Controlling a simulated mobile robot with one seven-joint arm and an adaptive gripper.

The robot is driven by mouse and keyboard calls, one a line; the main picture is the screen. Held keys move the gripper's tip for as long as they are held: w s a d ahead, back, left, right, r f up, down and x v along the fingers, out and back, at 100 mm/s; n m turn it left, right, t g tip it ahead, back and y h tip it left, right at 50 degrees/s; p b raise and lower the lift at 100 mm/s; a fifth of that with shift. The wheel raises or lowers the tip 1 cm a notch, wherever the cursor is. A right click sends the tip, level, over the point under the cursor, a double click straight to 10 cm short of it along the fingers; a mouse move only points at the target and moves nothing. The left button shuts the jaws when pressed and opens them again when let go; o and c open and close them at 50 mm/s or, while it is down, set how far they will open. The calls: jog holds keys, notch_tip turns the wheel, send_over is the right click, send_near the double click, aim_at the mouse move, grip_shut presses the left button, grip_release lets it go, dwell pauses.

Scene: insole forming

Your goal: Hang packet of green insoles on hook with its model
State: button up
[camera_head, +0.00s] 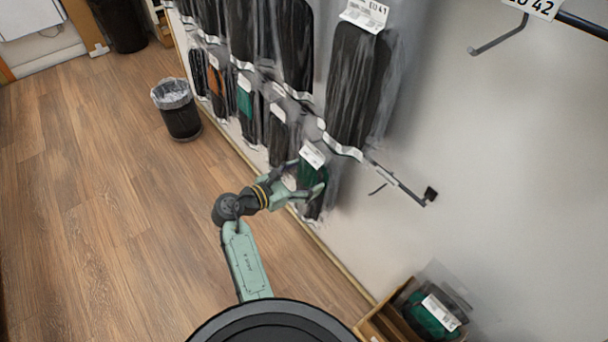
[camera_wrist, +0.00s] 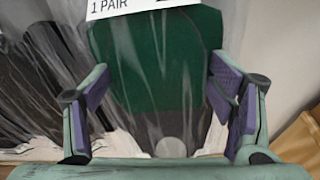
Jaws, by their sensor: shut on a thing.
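My gripper (camera_head: 308,187) is shut on a clear packet of green insoles (camera_head: 313,172) with a white label at its top. The packet hangs roughly upright near the wall, at the right end of the lower row of hung packets. In the wrist view the packet (camera_wrist: 155,62) fills the space between the purple-padded fingers (camera_wrist: 165,100), its label cut off at the top reading "1 PAIR". A bare dark hook (camera_head: 380,188) sticks out just right of the packet. I cannot tell whether the packet's top touches a hook.
Several dark insole packets (camera_head: 357,85) hang on the wall; another green-topped one (camera_head: 245,98) hangs further left. An empty hook labelled EU 42 (camera_head: 500,40) is at upper right. A wooden box (camera_head: 378,322) beside a green packet (camera_head: 432,315) sits at lower right. A bin (camera_head: 181,122) stands on open floor.

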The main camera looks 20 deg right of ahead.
jog(key=o, duration=1.7)
jog(key=shift+c, duration=0.2)
jog(key=v, duration=1.2)
